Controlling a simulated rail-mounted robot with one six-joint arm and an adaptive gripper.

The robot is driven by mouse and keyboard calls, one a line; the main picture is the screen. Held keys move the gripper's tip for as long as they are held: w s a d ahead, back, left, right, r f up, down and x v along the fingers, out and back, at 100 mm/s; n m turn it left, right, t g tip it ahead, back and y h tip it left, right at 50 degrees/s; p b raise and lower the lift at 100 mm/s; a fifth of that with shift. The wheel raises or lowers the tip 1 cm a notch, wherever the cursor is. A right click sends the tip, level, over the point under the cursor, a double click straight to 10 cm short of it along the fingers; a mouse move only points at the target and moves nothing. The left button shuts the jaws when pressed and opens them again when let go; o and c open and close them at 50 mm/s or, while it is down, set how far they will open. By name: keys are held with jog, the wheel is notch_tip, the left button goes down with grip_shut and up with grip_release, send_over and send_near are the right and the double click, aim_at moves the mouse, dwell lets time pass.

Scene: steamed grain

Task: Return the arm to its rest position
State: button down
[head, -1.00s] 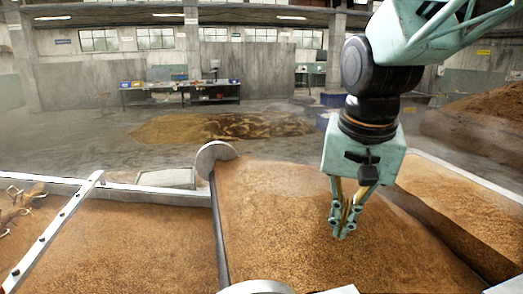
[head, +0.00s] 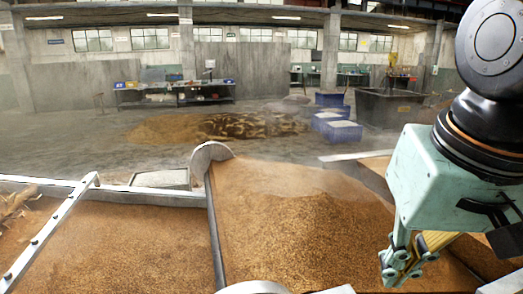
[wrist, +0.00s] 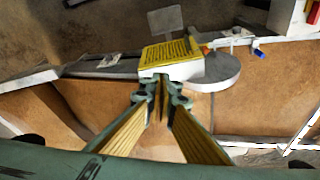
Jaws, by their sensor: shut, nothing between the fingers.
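My gripper (head: 392,272) is at the lower right of the head view, pale green with yellow finger pads. Its fingers are shut and hold nothing. It points down and to the left, over the right side of the grain bed (head: 290,225). My arm comes in from the right edge and is partly cut off. In the wrist view the fingertips (wrist: 162,90) meet, with a yellow-labelled white block (wrist: 172,57) seen beyond them. The gap between them and the block cannot be judged.
A divider (head: 216,230) with a round grey disc (head: 210,155) parts the grain beds. A white rail (head: 52,230) crosses the left bed. Blue boxes (head: 336,127), a dark tank (head: 390,107) and a workbench (head: 205,92) stand further back.

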jog(key=s+d+n, duration=0.1)
jog(key=s, duration=0.6)
jog(key=shift+f, duration=0.3)
dwell(1.3)
jog(key=shift+a, duration=0.5)
jog(key=shift+d, duration=0.15)
dwell(0.3)
